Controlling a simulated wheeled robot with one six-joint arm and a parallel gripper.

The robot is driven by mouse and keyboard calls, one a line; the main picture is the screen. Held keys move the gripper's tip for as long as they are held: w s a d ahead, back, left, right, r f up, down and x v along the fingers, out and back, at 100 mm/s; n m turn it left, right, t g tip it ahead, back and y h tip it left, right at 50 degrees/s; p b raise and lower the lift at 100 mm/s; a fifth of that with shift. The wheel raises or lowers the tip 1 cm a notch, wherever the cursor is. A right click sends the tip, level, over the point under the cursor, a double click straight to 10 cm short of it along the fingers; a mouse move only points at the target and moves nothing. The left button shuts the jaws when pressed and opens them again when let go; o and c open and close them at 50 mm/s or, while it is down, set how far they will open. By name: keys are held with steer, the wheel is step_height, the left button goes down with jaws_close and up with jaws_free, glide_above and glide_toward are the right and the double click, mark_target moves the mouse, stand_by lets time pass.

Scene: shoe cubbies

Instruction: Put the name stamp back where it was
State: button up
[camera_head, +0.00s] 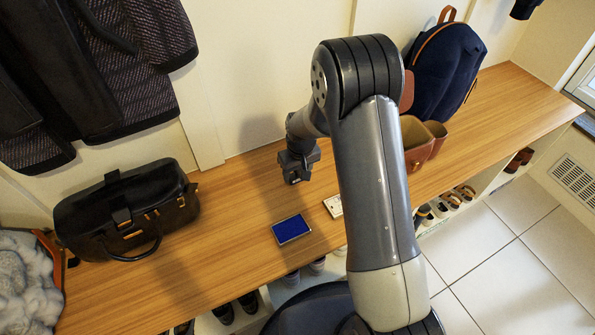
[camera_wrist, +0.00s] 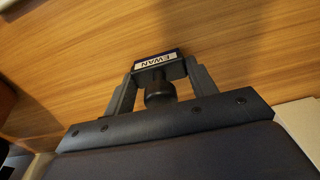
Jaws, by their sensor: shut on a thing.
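The name stamp (camera_wrist: 158,66) is a small dark block with a round dark knob and a pale label with dark letters. In the wrist view my gripper (camera_wrist: 157,78) is shut on it, with one finger on each side. In the head view my gripper (camera_head: 295,179) is low over the wooden bench top (camera_head: 240,190); the stamp cannot be made out there. Whether the stamp touches the wood, I cannot tell. A blue ink pad (camera_head: 291,229) lies on the bench in front of my gripper. A small pale card or tray (camera_head: 334,206) lies right of the pad, partly hidden by my arm.
A black handbag (camera_head: 127,212) stands at the left of the bench. Coats (camera_head: 95,75) hang on the wall at upper left. Shoes (camera_head: 455,198) sit in cubbies below. Bare wood lies around my gripper.

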steer(key=o, duration=0.8)
steer(key=shift+f, duration=0.1)
steer(key=r+p, duration=0.1)
steer(key=r, duration=0.3)
steer(key=s+r+p, duration=0.1)
steer(key=r, duration=0.3)
steer(key=r+p, duration=0.1)
steer(key=r, duration=0.3)
steer(key=shift+s+d+r+p, duration=0.15)
steer(key=shift+s+d+p, duration=0.1)
steer(key=shift+d+p, duration=0.05)
